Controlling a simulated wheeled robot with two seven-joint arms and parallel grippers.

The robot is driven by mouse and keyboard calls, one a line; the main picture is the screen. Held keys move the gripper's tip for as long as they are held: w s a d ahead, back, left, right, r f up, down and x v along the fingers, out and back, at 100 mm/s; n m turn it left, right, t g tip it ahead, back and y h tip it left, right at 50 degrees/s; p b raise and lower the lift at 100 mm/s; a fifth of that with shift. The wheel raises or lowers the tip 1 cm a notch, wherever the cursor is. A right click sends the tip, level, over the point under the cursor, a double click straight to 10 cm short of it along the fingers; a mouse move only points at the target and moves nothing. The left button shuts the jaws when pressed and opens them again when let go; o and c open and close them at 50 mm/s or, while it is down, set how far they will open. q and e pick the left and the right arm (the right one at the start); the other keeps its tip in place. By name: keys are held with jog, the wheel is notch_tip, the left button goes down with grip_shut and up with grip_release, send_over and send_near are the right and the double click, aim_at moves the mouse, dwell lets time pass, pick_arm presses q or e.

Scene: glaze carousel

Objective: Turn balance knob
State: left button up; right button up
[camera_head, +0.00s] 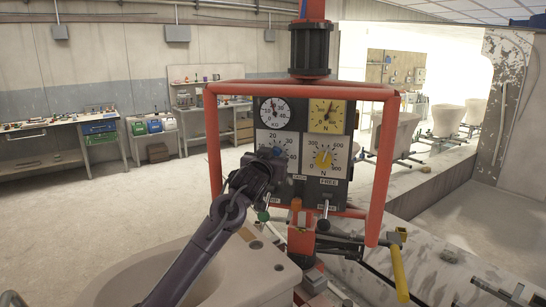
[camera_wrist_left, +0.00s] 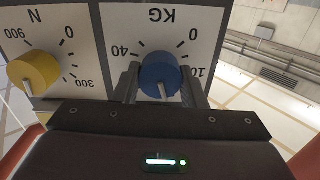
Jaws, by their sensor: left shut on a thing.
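The control panel (camera_head: 303,107) stands inside a red tube frame. It has a KG gauge at upper left, a yellow N gauge at upper right, and two knob dials below. My left gripper (camera_head: 272,158) reaches up to the lower left KG dial and covers most of its knob. In the left wrist view, the blue knob (camera_wrist_left: 160,76) sits between the two fingers of the left gripper (camera_wrist_left: 160,84), which is shut on it. The yellow knob (camera_head: 323,158) on the N dial is free; it also shows in the left wrist view (camera_wrist_left: 36,70). My right gripper is not in view.
The red tube frame (camera_head: 214,150) surrounds the panel closely. Small levers, one with a green knob (camera_head: 263,216), hang below it. A pale basin (camera_head: 245,275) lies under my left arm. A yellow handle (camera_head: 399,275) sticks out at lower right.

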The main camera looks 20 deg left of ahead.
pick_arm(q)
jog(key=shift+m, duration=0.4)
jog(key=shift+m+b, duration=0.8)
jog(key=shift+m, duration=1.7)
jog(key=o, duration=1)
jog(key=s+b, duration=0.3)
jog(key=s, duration=0.5)
jog(key=shift+d, duration=0.1)
